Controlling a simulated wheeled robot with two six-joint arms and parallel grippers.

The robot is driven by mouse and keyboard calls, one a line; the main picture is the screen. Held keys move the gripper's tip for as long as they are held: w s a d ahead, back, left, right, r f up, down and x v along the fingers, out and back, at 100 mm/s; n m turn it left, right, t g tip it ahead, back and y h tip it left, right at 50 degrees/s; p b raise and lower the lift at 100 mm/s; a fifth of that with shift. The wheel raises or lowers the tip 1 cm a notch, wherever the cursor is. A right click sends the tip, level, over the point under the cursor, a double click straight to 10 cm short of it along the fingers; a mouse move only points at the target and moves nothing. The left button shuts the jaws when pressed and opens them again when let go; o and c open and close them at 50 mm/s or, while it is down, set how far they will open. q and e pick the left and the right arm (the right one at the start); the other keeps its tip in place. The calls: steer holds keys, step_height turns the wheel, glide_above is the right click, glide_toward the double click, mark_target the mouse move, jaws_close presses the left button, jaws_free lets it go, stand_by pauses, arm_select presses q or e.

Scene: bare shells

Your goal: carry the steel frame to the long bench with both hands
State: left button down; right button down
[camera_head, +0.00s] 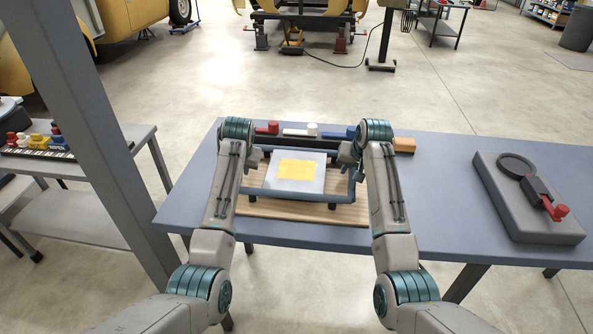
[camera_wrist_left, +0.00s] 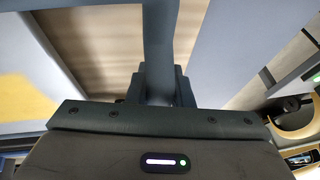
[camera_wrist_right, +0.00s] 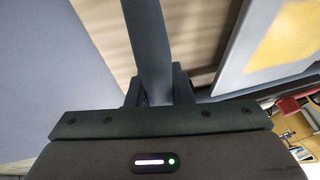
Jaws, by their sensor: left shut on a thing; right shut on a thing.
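The steel frame (camera_head: 297,197) is blue-grey, with a pale plate (camera_head: 315,185) and a yellow patch (camera_head: 297,169) inside its outline. It is over a wooden board (camera_head: 270,211) on the long blue-topped bench (camera_head: 437,190). Short dark legs show under its near bar. My left gripper (camera_head: 256,157) is shut on its left side bar, which shows in the left wrist view (camera_wrist_left: 160,40). My right gripper (camera_head: 347,157) is shut on its right side bar, seen in the right wrist view (camera_wrist_right: 150,45). I cannot tell whether the legs touch the board.
A grey case (camera_head: 510,217) with a black ring and red-ended tool lies on the bench's right. Red, white and blue items (camera_head: 300,132) and an orange-brown block (camera_head: 404,145) lie along the back. A grey post (camera_head: 95,130) and a side table (camera_head: 75,205) stand left.

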arm_select(q)
steer(key=shift+w+r, duration=0.1)
steer(key=shift+r, duration=0.1)
arm_select(e)
steer(key=shift+w+r, duration=0.1)
steer(key=shift+r, duration=0.1)
